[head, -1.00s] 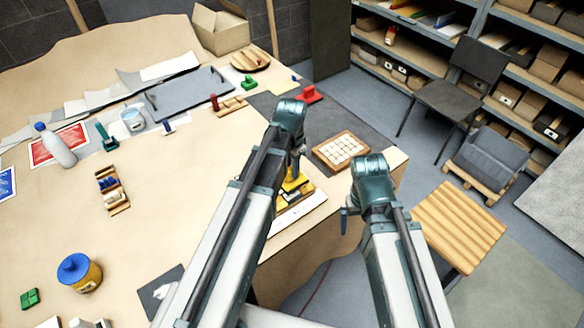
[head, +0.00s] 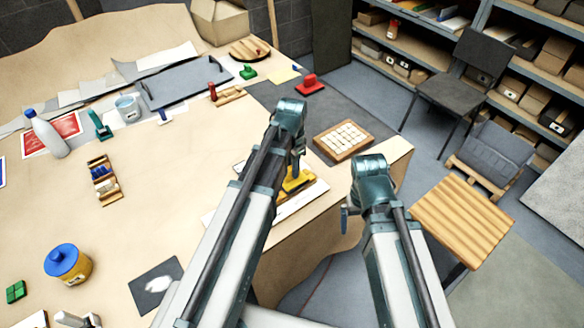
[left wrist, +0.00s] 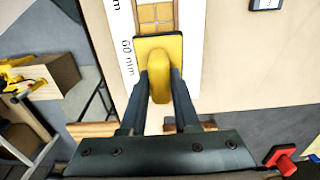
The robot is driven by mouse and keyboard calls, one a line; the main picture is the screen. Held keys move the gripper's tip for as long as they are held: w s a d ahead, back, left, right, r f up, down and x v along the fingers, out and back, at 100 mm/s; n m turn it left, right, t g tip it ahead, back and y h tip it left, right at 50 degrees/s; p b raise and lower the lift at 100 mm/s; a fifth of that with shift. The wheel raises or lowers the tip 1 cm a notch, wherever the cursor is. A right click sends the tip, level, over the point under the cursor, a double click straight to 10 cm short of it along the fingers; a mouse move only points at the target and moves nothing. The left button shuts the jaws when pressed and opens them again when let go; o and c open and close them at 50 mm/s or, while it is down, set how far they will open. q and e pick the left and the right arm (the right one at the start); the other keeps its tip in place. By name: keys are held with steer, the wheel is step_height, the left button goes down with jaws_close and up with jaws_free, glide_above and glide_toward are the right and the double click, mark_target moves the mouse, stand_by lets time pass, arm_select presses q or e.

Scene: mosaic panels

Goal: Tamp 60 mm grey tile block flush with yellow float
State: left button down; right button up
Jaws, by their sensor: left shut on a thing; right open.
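The yellow float (head: 300,181) is under my left gripper (head: 295,168) near the table's right edge. In the left wrist view my left gripper (left wrist: 160,90) is shut on the float's rounded handle, with the float's flat plate (left wrist: 145,43) below. Tan tiles in a narrow strip (left wrist: 155,18) show just past the float, beside a white edge strip marked "60 mm" (left wrist: 127,55). I cannot make out the grey tile block; the float and fingers may cover it. My right gripper (head: 346,215) is open, apart from the float, beyond the table edge.
A wooden frame of pale tiles (head: 343,140) lies right of my left gripper. A red float (head: 310,84) lies on the dark mat behind. A wooden rack (head: 103,180), a yellow jar (head: 68,263) and a bottle (head: 46,133) stand left. The left-middle tabletop is mostly clear.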

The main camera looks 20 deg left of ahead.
arm_select(q)
steer(key=shift+s+f+b, duration=0.1)
steer(key=shift+f+b, duration=0.6)
steer(key=shift+b, duration=0.05)
stand_by(2.1)
steer(key=shift+r+p, duration=0.4)
steer(key=shift+p, duration=0.05)
step_height(320, 180, up, 6)
steer(key=p, duration=0.6)
steer(key=shift+r, duration=0.2)
steer(key=shift+f, duration=0.1)
